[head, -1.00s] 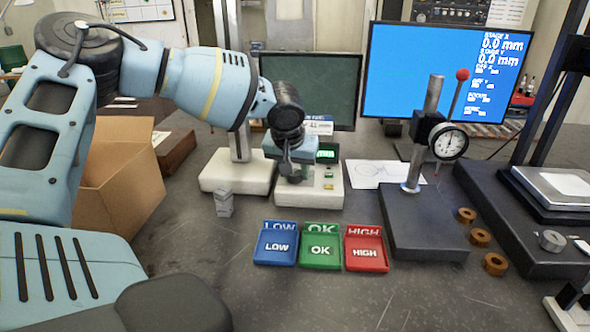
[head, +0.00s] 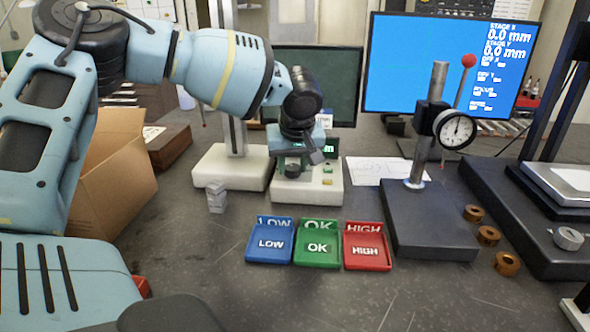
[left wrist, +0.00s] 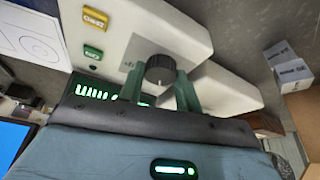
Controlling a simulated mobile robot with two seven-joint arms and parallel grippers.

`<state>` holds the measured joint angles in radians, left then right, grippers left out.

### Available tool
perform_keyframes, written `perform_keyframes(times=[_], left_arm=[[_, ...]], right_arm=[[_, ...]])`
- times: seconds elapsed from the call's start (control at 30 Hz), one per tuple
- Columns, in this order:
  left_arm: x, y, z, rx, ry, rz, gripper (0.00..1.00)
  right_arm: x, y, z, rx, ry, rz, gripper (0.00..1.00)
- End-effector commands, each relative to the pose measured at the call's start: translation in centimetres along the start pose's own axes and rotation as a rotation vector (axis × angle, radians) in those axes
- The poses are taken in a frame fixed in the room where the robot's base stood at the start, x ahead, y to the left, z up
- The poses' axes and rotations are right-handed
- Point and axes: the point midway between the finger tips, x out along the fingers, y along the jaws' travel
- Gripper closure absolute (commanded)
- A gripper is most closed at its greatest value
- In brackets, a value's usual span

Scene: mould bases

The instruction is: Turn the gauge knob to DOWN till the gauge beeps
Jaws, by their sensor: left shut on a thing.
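The gauge (head: 310,190) has a white base, a dark round knob (head: 292,171) and a green-lit display (head: 330,147), partly hidden by my arm. In the left wrist view the knob (left wrist: 160,70) sits between the two green fingers of my left gripper (left wrist: 160,88), which is shut on it. In the head view that gripper (head: 296,158) is over the gauge's front. The display (left wrist: 98,92) in the wrist view shows "mm", its number cut off by the gripper. A yellow button (left wrist: 95,18) and a green button (left wrist: 93,52) are beside the knob. No DOWN mark is readable. My right gripper is out of view.
Blue LOW (head: 270,258), green OK (head: 318,262) and red HIGH (head: 367,264) trays lie in front. Small grey blocks (head: 216,197) stand left of the gauge. A dial indicator stand (head: 430,225) and several brass rings (head: 488,236) are at right. A cardboard box (head: 120,190) is at left.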

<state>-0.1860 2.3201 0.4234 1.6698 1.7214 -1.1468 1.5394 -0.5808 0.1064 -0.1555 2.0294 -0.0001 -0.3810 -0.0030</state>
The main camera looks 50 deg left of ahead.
Motion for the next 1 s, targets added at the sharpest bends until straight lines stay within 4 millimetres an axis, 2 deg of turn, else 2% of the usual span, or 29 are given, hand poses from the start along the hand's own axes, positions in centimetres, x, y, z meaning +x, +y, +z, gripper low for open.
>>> perform_keyframes(times=[0.4, 0.93, 0.97, 1.0], left_arm=[[0.08, 0.12, 0.09, -0.177, -0.002, -0.075, 0.89], [0.01, 0.11, 0.07, -0.202, -0.003, -0.083, 0.89], [0.01, 0.11, 0.07, -0.202, -0.003, -0.083, 0.64], [0.01, 0.11, 0.07, -0.201, -0.003, -0.083, 0.58]], right_arm=[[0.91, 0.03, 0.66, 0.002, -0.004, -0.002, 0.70], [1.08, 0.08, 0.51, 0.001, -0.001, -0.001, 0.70], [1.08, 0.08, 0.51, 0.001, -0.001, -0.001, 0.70], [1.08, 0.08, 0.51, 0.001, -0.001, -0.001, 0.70]])
